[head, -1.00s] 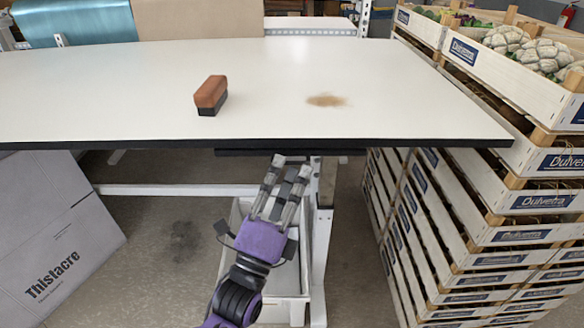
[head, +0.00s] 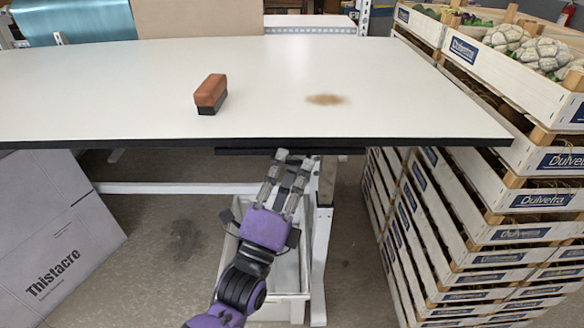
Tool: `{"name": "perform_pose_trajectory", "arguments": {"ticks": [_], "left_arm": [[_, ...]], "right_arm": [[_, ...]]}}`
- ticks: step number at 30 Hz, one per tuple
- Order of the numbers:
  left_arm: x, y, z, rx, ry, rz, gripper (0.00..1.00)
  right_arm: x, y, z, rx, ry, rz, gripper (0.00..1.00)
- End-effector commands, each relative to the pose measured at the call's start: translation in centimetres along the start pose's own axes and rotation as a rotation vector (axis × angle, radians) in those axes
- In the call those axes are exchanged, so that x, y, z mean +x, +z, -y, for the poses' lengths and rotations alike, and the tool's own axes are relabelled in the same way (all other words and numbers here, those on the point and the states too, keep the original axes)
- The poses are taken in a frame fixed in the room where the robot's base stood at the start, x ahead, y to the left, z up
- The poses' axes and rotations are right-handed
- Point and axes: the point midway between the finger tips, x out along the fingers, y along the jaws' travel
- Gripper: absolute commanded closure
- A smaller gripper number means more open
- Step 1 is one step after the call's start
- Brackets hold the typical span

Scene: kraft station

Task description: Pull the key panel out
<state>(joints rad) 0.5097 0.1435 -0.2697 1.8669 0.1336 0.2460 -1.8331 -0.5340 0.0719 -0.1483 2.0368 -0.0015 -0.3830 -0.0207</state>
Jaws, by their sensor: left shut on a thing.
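The key panel (head: 232,151) shows as a thin dark strip under the front edge of the white table (head: 130,90). It reaches out a little on both sides of my left gripper. My left gripper (head: 294,157) comes up from below, with its fingertips at the panel's front edge, right of its middle. Its fingers are closed on the panel's edge; the exact contact is small and partly hidden by the fingers. Most of the panel is hidden under the tabletop. My right gripper is not in view.
A brown brush (head: 210,93) and a brown stain (head: 326,99) are on the tabletop. Stacked crates (head: 470,235) stand close on the right. A grey box (head: 60,225) leans at the left. A pale bin (head: 275,302) and a table leg (head: 321,255) are below my gripper.

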Motion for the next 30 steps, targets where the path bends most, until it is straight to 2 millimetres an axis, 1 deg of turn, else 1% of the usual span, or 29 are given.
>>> {"name": "perform_pose_trajectory", "arguments": {"ticks": [2,5,12,15,19,26,27,30], "left_arm": [[-0.2,-0.1,0.1,0.003,0.002,0.000,1.00],[-1.2,-0.4,0.8,0.003,0.003,0.000,1.00],[-5.0,-1.9,3.4,0.003,0.005,0.000,1.00],[-6.0,-2.3,4.0,0.005,0.005,0.000,1.00],[-6.5,-2.5,4.3,0.004,0.004,-0.001,1.00],[-6.6,-2.5,4.3,0.004,0.004,-0.001,1.00],[-6.5,-2.5,4.3,0.004,0.004,-0.001,0.92],[-6.5,-2.5,4.3,0.004,0.004,-0.001,0.79]], "right_arm": [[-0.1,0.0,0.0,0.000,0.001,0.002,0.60],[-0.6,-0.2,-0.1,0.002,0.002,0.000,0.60],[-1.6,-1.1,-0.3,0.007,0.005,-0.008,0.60],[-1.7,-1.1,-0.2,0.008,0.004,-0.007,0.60],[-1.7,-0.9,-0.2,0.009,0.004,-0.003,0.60],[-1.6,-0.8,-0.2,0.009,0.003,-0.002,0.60],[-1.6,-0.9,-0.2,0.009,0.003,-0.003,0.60],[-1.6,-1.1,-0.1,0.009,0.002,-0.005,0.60]]}}
